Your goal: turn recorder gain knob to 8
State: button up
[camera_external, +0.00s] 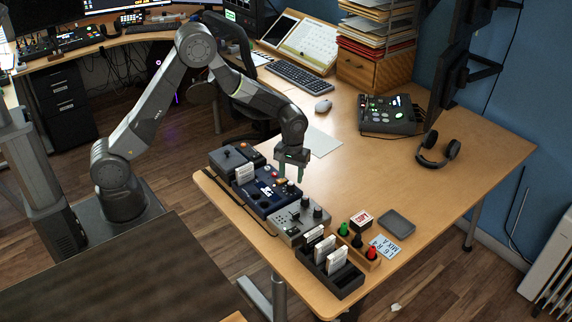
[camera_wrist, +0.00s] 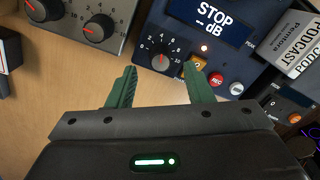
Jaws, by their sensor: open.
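The recorder is a dark blue box (camera_external: 260,194) on the front part of the desk. In the wrist view its panel (camera_wrist: 226,42) has a display reading "STOP" and "-- dB". Its black gain knob (camera_wrist: 160,62) has a printed scale from 0 to 10; I cannot tell its pointer setting for certain. My gripper (camera_external: 290,173) is open and empty above the desk by the recorder. In the wrist view my green fingers (camera_wrist: 162,69) are apart, and the knob shows between their tips. I cannot tell whether they touch anything.
A grey unit with knobs (camera_external: 300,222) stands beside the recorder; its knobs (camera_wrist: 100,28) show red marks. A card holder (camera_external: 327,277) and a stand of colored plugs (camera_external: 358,246) are nearer the desk corner. A white label reads "PODCAST" (camera_wrist: 296,45).

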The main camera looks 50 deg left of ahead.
aim_at(291, 183)
jog(key=shift+f, duration=1.95)
jog(key=c, duration=1)
